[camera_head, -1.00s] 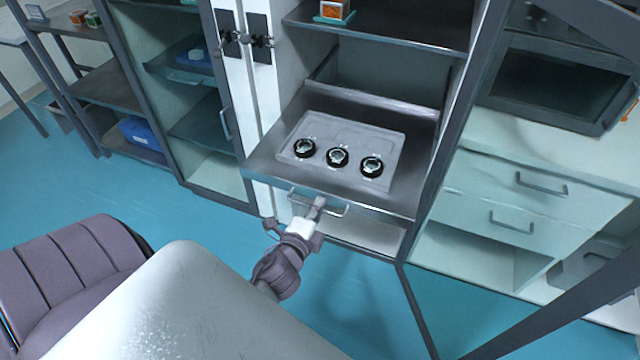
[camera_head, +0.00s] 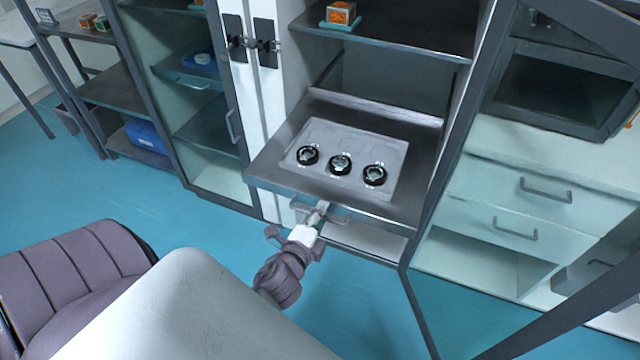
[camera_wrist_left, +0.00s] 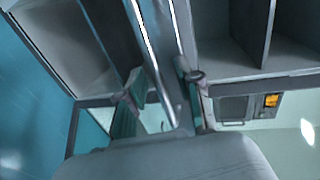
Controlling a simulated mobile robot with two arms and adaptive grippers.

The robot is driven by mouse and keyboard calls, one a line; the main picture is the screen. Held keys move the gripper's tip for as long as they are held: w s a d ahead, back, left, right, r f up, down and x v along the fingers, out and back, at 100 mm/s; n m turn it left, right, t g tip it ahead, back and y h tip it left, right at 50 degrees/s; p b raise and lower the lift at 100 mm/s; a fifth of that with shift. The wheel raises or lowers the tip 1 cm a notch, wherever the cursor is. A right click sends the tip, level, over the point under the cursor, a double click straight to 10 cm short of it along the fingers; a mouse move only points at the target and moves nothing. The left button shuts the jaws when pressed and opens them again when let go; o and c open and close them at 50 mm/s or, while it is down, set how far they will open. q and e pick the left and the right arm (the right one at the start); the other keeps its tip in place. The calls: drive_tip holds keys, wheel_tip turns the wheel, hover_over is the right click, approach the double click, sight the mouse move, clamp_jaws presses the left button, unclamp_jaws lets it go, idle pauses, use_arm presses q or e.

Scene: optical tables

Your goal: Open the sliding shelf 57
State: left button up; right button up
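The sliding shelf (camera_head: 285,180) is a grey metal tray-like shelf in the tall white cabinet. It is partly out past the cabinet front in the head view. A light plate with three round black-rimmed parts lies on it. Its bar handle (camera_head: 338,218) is on the front edge. My left gripper (camera_head: 319,211) is at the handle, left of its middle. In the left wrist view the handle bar (camera_wrist_left: 153,50) runs between the fingers of the left gripper (camera_wrist_left: 168,88), which appear closed on it. My right gripper is not in view.
A fixed shelf with an orange box (camera_head: 341,14) is above. A glass-door cabinet (camera_head: 205,130) stands to the left, and white drawers (camera_head: 530,205) and a dark microwave-like box (camera_head: 545,90) to the right. Blue floor (camera_head: 215,235) is clear in front, beside a purple-grey padded seat (camera_head: 75,280).

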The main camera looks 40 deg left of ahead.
use_arm(q)
drive_tip(key=shift+s, duration=0.1)
drive_tip(key=v, duration=0.7)
drive_tip(key=shift+s, duration=0.15)
drive_tip(key=shift+r, duration=0.1)
drive_tip(key=s+d+f+n+g+h, duration=0.1)
drive_tip(key=s+d+f+n+g, duration=0.15)
drive_tip(key=f, duration=0.75)
drive_tip(key=s+d+f+n+g+h, duration=0.1)
drive_tip(key=s+d+f+n+g, duration=0.15)
drive_tip(key=f, duration=0.65)
drive_tip(key=s+d+f+n+g+h, duration=0.1)
drive_tip(key=s+d+f+g, duration=0.15)
drive_tip(key=f, duration=0.75)
drive_tip(key=s+a+f+n+g, duration=0.1)
drive_tip(key=s+f+n+g, duration=0.2)
drive_tip(key=s+f, duration=0.5)
drive_tip(key=s+a+f+n+g, duration=0.1)
drive_tip(key=s+f+n+g, duration=0.2)
drive_tip(key=s+f, duration=0.5)
drive_tip(key=s, duration=0.7)
drive_tip(key=shift+a+n+g+h, duration=0.35)
drive_tip(key=shift+a+n+h, duration=0.05)
